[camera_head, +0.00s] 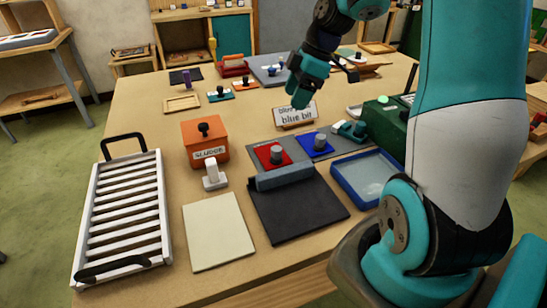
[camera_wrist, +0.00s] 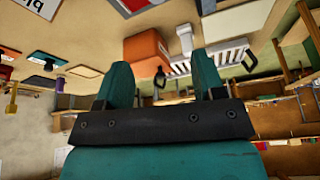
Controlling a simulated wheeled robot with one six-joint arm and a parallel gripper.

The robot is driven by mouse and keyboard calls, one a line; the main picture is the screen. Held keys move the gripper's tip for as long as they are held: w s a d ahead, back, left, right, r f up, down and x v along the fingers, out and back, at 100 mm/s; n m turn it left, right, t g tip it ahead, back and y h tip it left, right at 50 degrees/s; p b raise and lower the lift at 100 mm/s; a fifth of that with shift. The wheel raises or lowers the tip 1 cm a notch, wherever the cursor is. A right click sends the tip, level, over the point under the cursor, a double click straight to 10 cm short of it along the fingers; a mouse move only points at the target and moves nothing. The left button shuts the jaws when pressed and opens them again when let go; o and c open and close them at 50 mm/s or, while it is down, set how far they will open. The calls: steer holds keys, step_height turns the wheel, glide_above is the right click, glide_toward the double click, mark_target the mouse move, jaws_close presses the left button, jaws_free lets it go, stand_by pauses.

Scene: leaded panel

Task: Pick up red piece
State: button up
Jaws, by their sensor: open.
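The red piece (camera_head: 268,158) is a flat red square with a grey knob on top. It lies on the left part of a grey mat (camera_head: 347,146) near the middle of the table, left of a blue piece (camera_head: 312,152) with a similar knob. In the wrist view, a red patch (camera_wrist: 133,4) at the top edge appears to be the red piece, partly cut off. My gripper (camera_head: 299,94) is raised above the table, behind and above the red piece and apart from it. In the wrist view its teal fingers (camera_wrist: 161,68) stand wide apart with nothing between them.
An orange box (camera_head: 205,147) stands left of the mat, with a white slatted rack (camera_head: 126,215) farther left. A grey bar (camera_head: 285,177) lies on a black board (camera_head: 300,210) in front. A "blue bit" sign (camera_head: 295,116) stands behind the pieces. A blue tray (camera_head: 369,179) is at right.

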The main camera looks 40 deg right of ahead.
mark_target(277, 148)
steer(key=x, duration=0.4)
steer(key=d+p+x, duration=0.1)
steer(key=x, duration=0.3)
steer(key=p+x, duration=0.1)
steer(key=x, duration=0.3)
steer(key=shift+d+f, duration=0.3)
steer(key=shift+d, duration=0.1)
steer(key=shift+s+p+x, duration=0.2)
steer(key=shift+p+x, duration=0.3)
steer(key=shift+x, duration=0.85)
steer(key=shift+s+p+x, duration=0.2)
steer(key=shift+p+x, duration=0.25)
steer(key=shift+x, duration=0.9)
steer(key=c, duration=0.9)
steer(key=shift+c, duration=0.3)
step_height(277, 148, up, 20)
steer(key=b, duration=0.2)
steer(key=shift+o, duration=0.5)
